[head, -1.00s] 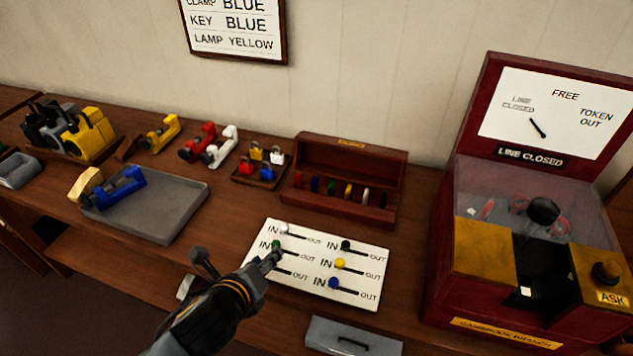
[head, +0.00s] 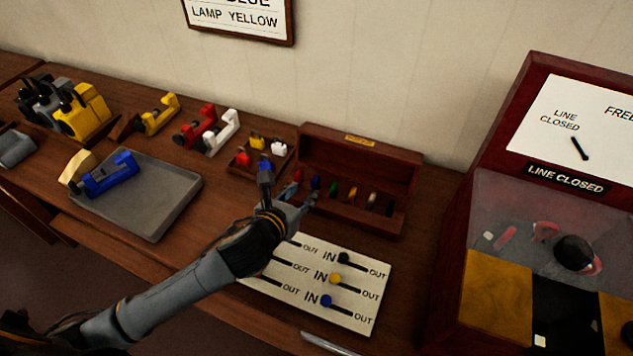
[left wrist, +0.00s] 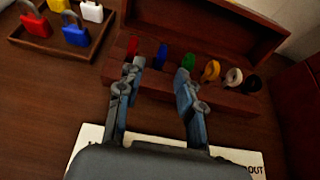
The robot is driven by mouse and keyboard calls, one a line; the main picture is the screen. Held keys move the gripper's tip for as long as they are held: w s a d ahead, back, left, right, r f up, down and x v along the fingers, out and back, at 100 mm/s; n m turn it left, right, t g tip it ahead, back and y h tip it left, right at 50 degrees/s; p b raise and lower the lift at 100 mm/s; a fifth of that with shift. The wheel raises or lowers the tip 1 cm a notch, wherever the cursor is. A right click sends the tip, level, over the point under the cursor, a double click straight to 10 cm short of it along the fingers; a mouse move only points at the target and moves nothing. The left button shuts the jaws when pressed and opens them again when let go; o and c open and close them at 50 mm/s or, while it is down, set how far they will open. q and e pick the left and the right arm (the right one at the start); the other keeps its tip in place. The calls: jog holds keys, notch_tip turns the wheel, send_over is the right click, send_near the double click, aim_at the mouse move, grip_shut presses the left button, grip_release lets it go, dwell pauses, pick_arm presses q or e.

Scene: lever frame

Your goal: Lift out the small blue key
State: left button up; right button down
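The small blue key (head: 315,183) stands in the open wooden key box, second from the left, between a red key (head: 298,176) and a green key (head: 333,188). It also shows in the left wrist view (left wrist: 162,53), its flat blue head upright in the slot. My left gripper (head: 288,186) is open, in front of the box's left part. In the left wrist view its spread fingers (left wrist: 160,70) point at the box with nothing between them, and the blue key shows beyond the gap. My right gripper is in neither view.
The key box (head: 360,215) has its lid up behind the keys. A small tray (head: 243,181) of padlocks, one of them blue, stands to its left. A white lever board (head: 365,315) lies in front, and a red machine (head: 480,180) stands at right.

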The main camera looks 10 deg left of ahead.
aim_at(313, 183)
pick_arm(q)
jog(key=x, duration=0.2)
jog(key=shift+w+d+f, duration=0.1)
jog(key=shift+w, duration=0.2)
jog(key=shift+w+f, duration=0.15)
jog(key=shift+w, duration=0.15)
jog(key=shift+w+d+f, duration=0.15)
jog(key=shift+w+d, duration=0.05)
jog(key=shift+w, duration=0.3)
jog(key=p+x, duration=0.1)
jog(key=x, duration=0.2)
jog(key=shift+w+d, duration=0.2)
jog(key=shift+w+f, duration=0.2)
jog(key=shift+w, duration=0.05)
grip_shut()
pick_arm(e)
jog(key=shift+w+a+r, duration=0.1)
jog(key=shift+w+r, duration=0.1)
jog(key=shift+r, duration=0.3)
